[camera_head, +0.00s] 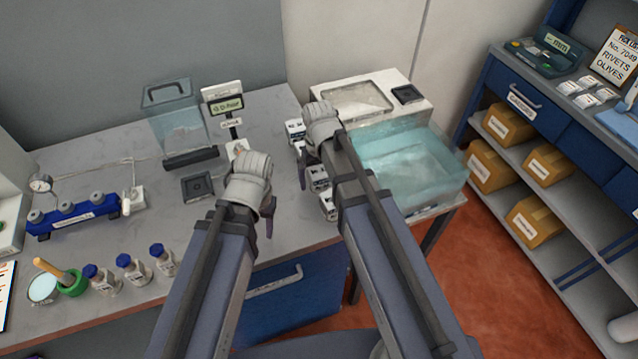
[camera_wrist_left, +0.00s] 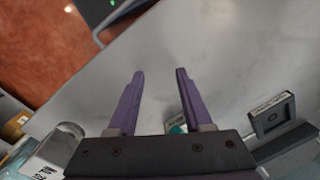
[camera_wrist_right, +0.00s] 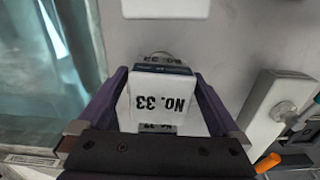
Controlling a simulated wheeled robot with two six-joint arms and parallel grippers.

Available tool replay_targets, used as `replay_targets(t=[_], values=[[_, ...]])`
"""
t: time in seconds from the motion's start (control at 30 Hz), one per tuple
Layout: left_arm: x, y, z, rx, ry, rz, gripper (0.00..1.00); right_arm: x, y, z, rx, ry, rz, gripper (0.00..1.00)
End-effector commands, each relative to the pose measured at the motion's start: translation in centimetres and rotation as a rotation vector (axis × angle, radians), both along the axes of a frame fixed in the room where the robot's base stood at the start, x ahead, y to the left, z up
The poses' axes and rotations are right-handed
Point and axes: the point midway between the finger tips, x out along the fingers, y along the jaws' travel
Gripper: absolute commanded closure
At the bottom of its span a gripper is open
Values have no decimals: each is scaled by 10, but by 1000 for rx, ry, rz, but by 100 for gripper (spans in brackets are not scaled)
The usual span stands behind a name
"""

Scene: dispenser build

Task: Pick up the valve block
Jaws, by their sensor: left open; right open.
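A small block with white labels reading "NO. 33" (camera_wrist_right: 160,100) stands between the fingers of my right gripper (camera_wrist_right: 160,80) in the right wrist view. The fingers are open on either side of it; I cannot tell whether they touch it. In the head view my right gripper (camera_head: 302,168) is at a row of small labelled pieces (camera_head: 318,178), and its arm hides part of them. I cannot tell for certain which piece is the valve block. My left gripper (camera_head: 268,218) is open and empty over the bench; it also shows in the left wrist view (camera_wrist_left: 160,75).
A clear teal tank (camera_head: 425,170) stands just right of the row. A blue unit with grey knobs (camera_head: 73,217), several blue-capped bottles (camera_head: 130,268), a display stand (camera_head: 222,105) and a dark square pad (camera_head: 197,186) are on the bench. The bench front between the arms is clear.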

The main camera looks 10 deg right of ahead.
Motion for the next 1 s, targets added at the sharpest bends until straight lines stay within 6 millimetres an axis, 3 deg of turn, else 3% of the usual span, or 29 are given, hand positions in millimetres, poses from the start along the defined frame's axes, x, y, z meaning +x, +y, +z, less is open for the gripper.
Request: replay_targets(t=[0.23,1.0], values=[[0,0,0,0,0,0,50,0,0,0,0,0,0,1],[0,0,-1,0,0,0,50,0,0,0,0,0,0,88]])
